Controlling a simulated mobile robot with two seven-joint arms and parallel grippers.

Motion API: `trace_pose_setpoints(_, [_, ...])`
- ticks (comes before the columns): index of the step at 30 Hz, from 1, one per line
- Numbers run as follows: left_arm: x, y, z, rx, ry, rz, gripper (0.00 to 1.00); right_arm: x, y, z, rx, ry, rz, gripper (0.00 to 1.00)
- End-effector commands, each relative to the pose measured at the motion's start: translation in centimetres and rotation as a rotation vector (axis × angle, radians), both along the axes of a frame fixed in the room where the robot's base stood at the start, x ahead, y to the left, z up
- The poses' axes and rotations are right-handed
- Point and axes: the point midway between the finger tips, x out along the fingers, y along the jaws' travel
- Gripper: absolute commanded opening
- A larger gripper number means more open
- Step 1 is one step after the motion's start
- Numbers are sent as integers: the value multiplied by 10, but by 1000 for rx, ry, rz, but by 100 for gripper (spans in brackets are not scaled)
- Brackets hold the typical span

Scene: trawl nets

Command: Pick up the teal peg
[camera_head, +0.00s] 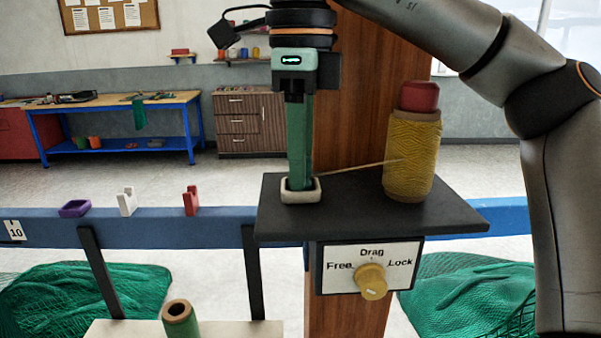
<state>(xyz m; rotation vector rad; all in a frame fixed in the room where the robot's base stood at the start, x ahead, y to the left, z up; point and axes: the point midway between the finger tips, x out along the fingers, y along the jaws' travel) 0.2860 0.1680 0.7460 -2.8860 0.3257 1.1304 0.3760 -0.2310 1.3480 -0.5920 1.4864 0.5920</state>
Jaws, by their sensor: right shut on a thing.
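The teal peg (300,140) stands upright with its lower end in a small white square holder (301,196) on the left part of the black shelf (340,215). My right gripper (296,96) comes down from above and is shut on the upper end of the peg. The peg's top is hidden by the gripper. A thin yellow strand (350,167) runs from near the peg's foot to the yellow twine spool. My left gripper is not in view.
The yellow twine spool (412,155) with a red top stands on the shelf's right. Below is a dial (371,281) marked Free, Drag, Lock. Purple, white and red pieces sit on the blue beam (45,228). A wooden post (360,90) stands behind. A green tube (181,322) is at the bottom.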

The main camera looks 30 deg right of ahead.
Motion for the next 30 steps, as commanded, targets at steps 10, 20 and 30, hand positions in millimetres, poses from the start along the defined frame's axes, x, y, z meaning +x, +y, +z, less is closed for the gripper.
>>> trace_pose_setpoints(10, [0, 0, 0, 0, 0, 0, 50, 0, 0, 0, 0, 0, 0, 0])
trace_pose_setpoints(20, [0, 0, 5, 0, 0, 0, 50, 0, 0, 8, 0, -1, 1, 0])
trace_pose_setpoints(30, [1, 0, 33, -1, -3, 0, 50, 0, 1, 61, -4, -1, -2, 0])
